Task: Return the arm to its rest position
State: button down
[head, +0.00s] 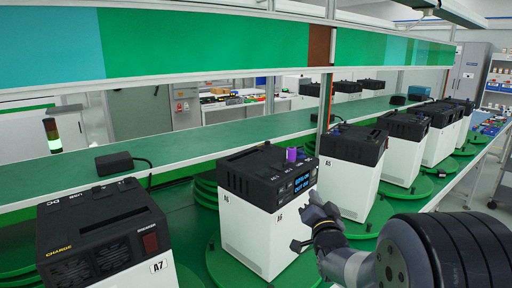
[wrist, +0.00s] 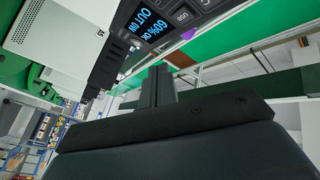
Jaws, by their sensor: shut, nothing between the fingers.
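My gripper (head: 312,225) is at the lower middle of the head view, just right of the box marked A6. It is shut and empty, and its dark fingers show up close in the wrist view (wrist: 158,88). The A6 box (head: 258,232) is white with a black top and stands upright on a green turntable. Its lit blue display (head: 301,184) faces my gripper and also shows tilted in the wrist view (wrist: 150,22). A purple piece (head: 291,154) stands on its top. Whether the fingers touch the box I cannot tell.
The A7 box (head: 100,240) stands at the near left. The A5 box (head: 350,165) and several similar boxes stand on turntables along the line to the right. A green shelf (head: 180,150) runs behind them.

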jog(key=s+d, duration=0.2)
jog(key=shift+s+d+b, duration=0.3)
jog(key=shift+s+d, duration=0.05)
jog(key=shift+s, duration=0.05)
jog(key=shift+w, duration=0.1)
jog(key=w+a+b, duration=0.1)
jog(key=w+a, duration=0.1)
jog(key=w+a+b, duration=0.1)
jog(key=shift+w+a+f+b, duration=0.25)
jog(key=shift+a+f+b, duration=0.05)
jog(key=shift+a+f, duration=0.1)
jog(key=shift+s+d+r+b, duration=0.1)
jog(key=shift+b, duration=0.7)
